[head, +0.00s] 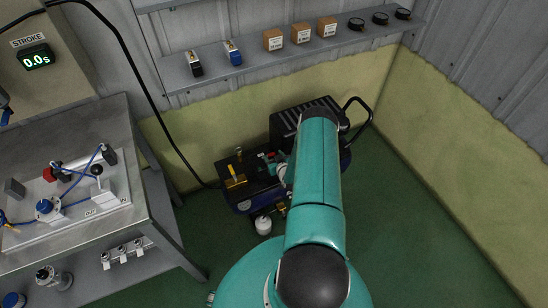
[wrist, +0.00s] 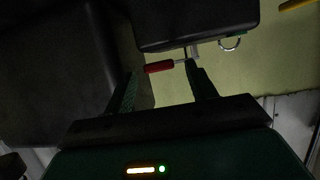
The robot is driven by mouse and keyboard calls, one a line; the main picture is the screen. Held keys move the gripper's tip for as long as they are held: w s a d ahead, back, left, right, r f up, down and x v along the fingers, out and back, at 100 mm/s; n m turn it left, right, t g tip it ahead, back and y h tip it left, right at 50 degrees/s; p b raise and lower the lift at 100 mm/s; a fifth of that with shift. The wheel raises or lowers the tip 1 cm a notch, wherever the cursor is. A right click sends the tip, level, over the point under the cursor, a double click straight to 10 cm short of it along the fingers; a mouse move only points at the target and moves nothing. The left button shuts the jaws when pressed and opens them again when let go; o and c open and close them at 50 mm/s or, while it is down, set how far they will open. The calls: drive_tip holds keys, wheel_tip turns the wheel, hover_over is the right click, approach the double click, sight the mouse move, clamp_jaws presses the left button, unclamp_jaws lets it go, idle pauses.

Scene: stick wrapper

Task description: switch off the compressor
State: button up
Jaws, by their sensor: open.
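The compressor (head: 245,201) stands on the floor against the wall in the head view, with a dark ribbed cover, a blue tank and a black handle. My teal arm hides much of it. In the wrist view a red-gripped lever (wrist: 158,67) sticks out beside a dark box-shaped part (wrist: 195,22) of the compressor. My gripper (wrist: 161,70) is open, with a finger on each side of the red grip, near the fingertips. I cannot tell whether either finger touches it. In the head view my gripper is mostly hidden among the compressor's fittings.
A metal workbench (head: 150,205) with a pneumatic board stands at the left. A wall shelf (head: 270,66) with boxes and gauges runs above the compressor. A black hose (head: 150,90) hangs down to the floor by the compressor. The green floor at right is clear.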

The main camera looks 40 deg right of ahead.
sight(261, 169)
drive_tip(key=shift+c, duration=0.3)
drive_tip(key=c, duration=0.9)
drive_tip(key=shift+s+a, duration=0.1)
drive_tip(key=m+h, duration=0.1)
drive_tip(key=a+m+g+h, duration=0.1)
drive_tip(key=m+g+h, duration=0.1)
drive_tip(key=shift+s+a+m+h, duration=0.2)
drive_tip(key=shift+s+m+h, duration=0.1)
drive_tip(key=shift+c, duration=0.2)
drive_tip(key=m+g+h, duration=0.1)
drive_tip(key=a+m+g+h, duration=0.1)
drive_tip(key=m+g, duration=0.1)
drive_tip(key=a+m+g+h, duration=0.1)
drive_tip(key=m+h, duration=0.1)
drive_tip(key=shift+a+g, duration=0.15)
drive_tip(key=shift+g, duration=0.25)
drive_tip(key=m+g, duration=0.1)
drive_tip(key=a+m+g+h, duration=0.1)
drive_tip(key=m+g, duration=0.3)
drive_tip(key=shift+w+a, duration=0.3)
drive_tip(key=shift+a, duration=0.05)
drive_tip(key=shift+w+a+m+g, duration=0.15)
drive_tip(key=shift+a+m+g, duration=0.05)
drive_tip(key=shift+m+g, duration=0.55)
drive_tip(key=shift+w+a+m+g, duration=0.2)
drive_tip(key=shift+m+g, duration=0.4)
drive_tip(key=shift+g, duration=0.3)
drive_tip(key=shift+w+a+m+g, duration=0.1)
drive_tip(key=shift+a+m+g, duration=0.1)
drive_tip(key=shift+m+g, duration=0.55)
